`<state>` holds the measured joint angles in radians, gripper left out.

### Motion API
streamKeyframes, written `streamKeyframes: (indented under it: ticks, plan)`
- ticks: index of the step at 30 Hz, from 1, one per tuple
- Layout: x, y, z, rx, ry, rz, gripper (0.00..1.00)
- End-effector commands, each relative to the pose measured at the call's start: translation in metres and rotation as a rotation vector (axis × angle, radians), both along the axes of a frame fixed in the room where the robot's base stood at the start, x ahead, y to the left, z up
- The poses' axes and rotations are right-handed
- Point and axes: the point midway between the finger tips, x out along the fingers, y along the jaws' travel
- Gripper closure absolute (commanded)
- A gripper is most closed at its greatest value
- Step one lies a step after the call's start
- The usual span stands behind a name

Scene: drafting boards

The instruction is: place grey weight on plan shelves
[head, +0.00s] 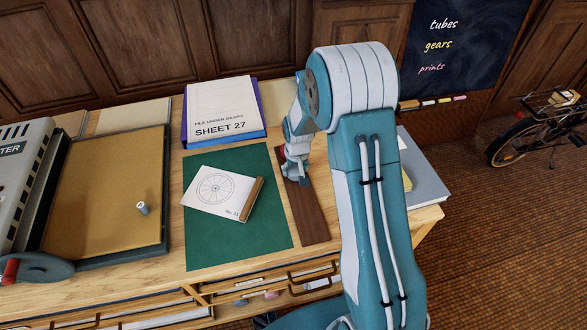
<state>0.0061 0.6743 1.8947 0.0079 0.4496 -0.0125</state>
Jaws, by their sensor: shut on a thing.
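My gripper (292,174) is low over a dark brown strip (309,222) at the right edge of a green mat (197,247). It is shut on a small grey thing, mostly hidden by the fingers; I cannot tell for sure that it is the grey weight. A separate small grey cylinder (142,208) stands upright on a tan board (95,212) at the left. Open-fronted compartments with handles (250,294) run under the table's front edge; I cannot tell whether these are the plan shelves.
A card with a wheel drawing (215,188) and a brown edge piece lies on the mat. Bound sheets (221,107) lie behind it. A machine with a red-handled crank (12,270) stands left. A grey book (424,180) is right of my arm. A bicycle (520,135) stands beyond.

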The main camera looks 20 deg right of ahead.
Motion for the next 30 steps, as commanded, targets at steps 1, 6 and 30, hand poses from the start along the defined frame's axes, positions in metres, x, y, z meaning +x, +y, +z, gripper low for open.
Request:
streamKeyframes:
  ticks: [1, 6, 30]
  plan:
    - [0.001, 0.000, 0.001, 0.000, -0.002, 0.000, 0.89]
    - [0.001, 0.003, -0.001, -0.003, -0.001, 0.001, 0.89]
    - [-0.001, 0.002, 0.009, -0.003, -0.002, 0.000, 0.00]
